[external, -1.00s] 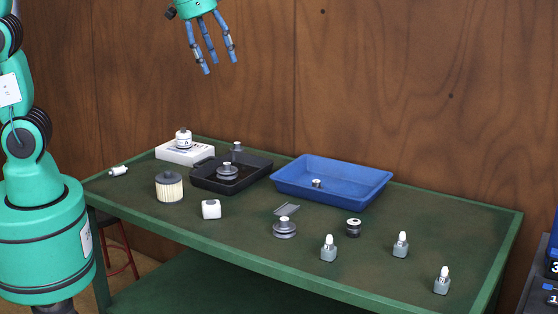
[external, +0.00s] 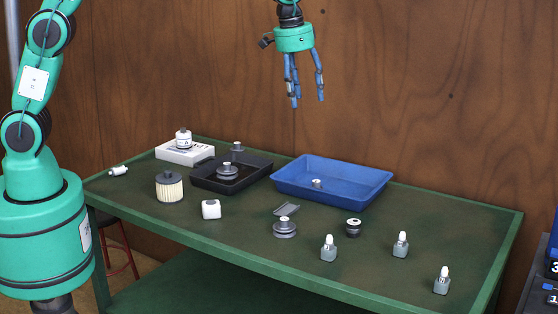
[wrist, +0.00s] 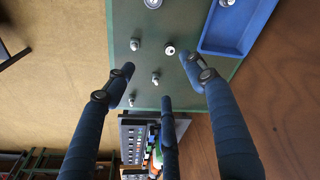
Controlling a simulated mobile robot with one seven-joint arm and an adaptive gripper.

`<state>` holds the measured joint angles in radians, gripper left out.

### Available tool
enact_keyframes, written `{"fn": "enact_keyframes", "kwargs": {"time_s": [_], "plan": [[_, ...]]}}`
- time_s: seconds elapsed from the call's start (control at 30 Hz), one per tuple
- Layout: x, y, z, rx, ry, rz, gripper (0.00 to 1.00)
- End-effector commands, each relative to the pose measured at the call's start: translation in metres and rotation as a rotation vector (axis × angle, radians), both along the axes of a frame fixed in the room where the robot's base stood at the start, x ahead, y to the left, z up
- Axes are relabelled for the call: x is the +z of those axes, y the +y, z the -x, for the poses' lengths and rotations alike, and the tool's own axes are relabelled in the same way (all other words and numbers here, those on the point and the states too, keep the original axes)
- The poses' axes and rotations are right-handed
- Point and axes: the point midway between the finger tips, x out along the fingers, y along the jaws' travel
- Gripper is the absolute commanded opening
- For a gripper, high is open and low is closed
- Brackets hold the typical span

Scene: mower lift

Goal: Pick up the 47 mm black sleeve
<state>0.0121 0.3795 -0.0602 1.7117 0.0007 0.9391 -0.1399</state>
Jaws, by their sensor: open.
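A short black cylinder with a pale top (external: 353,228), which looks like the black sleeve, stands upright on the green table in front of the blue tray. My gripper (external: 308,101) is open and empty, high above the table and in front of the wooden wall. In the wrist view its blue fingers (wrist: 160,76) are spread, with the black cylinder seen between the upper fingertips, far below and apart from them.
The blue tray (external: 283,188) holds a small metal part (external: 317,184). Several grey bottles with white caps (external: 329,249) stand near the cylinder. A stepped pulley (external: 284,228) is left of it. A black tray (external: 203,182), a filter (external: 169,187) and a white box (external: 177,154) stand farther left.

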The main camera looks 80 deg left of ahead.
Motion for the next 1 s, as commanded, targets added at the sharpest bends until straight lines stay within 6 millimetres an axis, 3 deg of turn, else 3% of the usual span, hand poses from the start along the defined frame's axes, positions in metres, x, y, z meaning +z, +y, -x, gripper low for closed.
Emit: {"fn": "enact_keyframes", "kwargs": {"time_s": [0.1, 0.5, 1.0], "plan": [[-0.025, -0.001, -0.025, 0.006, 0.022, 0.001, 0.55], [-0.114, -0.004, -0.094, 0.032, 0.086, 0.003, 0.55], [-0.239, -0.007, -0.151, 0.061, 0.157, 0.003, 0.55]]}}
